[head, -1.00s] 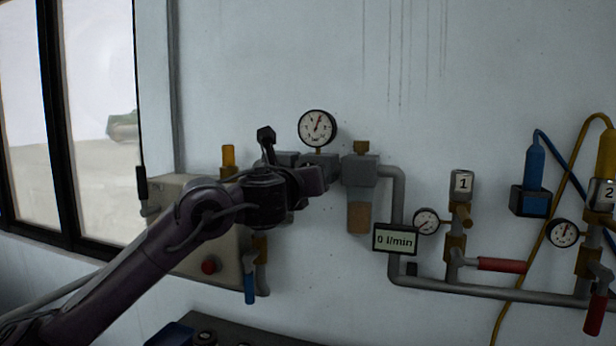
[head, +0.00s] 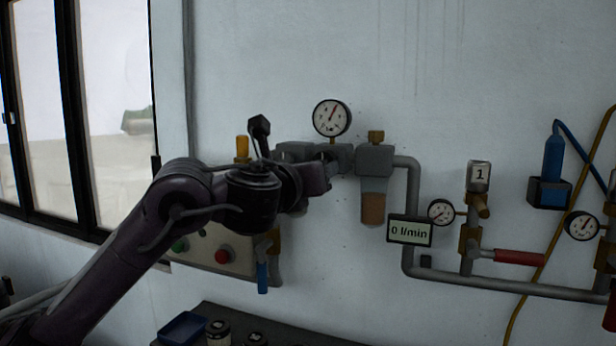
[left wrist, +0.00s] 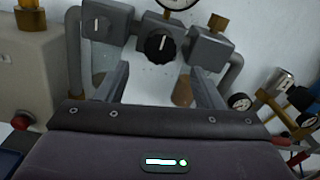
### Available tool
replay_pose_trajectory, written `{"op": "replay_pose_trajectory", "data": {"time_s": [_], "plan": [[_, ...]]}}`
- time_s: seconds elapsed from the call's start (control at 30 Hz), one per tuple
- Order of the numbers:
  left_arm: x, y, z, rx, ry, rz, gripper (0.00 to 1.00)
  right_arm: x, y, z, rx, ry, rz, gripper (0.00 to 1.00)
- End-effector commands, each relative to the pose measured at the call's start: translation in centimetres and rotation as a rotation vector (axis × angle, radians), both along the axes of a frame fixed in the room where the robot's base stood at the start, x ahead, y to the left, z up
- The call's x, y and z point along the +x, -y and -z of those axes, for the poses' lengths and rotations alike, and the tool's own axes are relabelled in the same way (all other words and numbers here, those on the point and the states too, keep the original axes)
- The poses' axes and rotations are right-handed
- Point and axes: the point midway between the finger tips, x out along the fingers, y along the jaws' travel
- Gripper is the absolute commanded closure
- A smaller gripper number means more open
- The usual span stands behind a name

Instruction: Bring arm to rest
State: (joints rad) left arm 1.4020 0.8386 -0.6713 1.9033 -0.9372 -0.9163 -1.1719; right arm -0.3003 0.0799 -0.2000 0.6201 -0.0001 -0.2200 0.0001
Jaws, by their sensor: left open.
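My left arm comes in from the lower left in the head view, and its gripper (head: 322,172) is in front of the wall-mounted air unit. In the left wrist view the two fingers of my left gripper (left wrist: 160,88) are spread apart with nothing between them. Beyond them are a black round knob (left wrist: 160,46) on a grey block and a second grey block with a dark dial (left wrist: 101,28). I cannot tell how far the fingertips are from the knob. My right gripper is not in view.
A pressure gauge (head: 332,117), a filter bowl (head: 373,207) and a display reading 0 l/min (head: 409,231) are on the wall. A pipe (head: 480,288) with red-handled valves runs right. A control box (head: 212,248) is behind my arm. A dark bench (head: 290,335) with a blue tray (head: 183,329) is below.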

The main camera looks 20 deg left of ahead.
Motion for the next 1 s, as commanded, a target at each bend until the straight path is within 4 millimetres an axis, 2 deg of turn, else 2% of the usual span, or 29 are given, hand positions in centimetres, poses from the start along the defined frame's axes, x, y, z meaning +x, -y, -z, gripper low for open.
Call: {"op": "replay_pose_trajectory", "data": {"time_s": [0.17, 0.57, 0.67, 0.77, 0.87, 1.0], "plan": [[-1.0, -0.1, 0.0, 0.001, 0.0, -0.001, 0.39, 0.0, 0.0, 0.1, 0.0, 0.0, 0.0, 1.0], [-1.0, -0.1, 0.0, 0.0, 0.0, -0.001, 0.39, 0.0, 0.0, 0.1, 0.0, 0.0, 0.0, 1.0], [-0.8, 0.5, 1.0, -0.026, -0.012, 0.008, 0.39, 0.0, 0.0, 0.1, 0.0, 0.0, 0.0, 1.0], [-0.5, 2.1, 3.9, -0.116, -0.046, 0.028, 0.39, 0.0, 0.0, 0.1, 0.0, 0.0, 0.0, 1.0], [-0.4, 4.4, 8.4, -0.285, -0.108, 0.049, 0.39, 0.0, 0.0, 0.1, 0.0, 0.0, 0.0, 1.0], [-1.4, 7.0, 15.2, -0.597, -0.215, 0.035, 0.39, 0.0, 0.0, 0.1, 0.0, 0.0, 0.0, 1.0]]}}
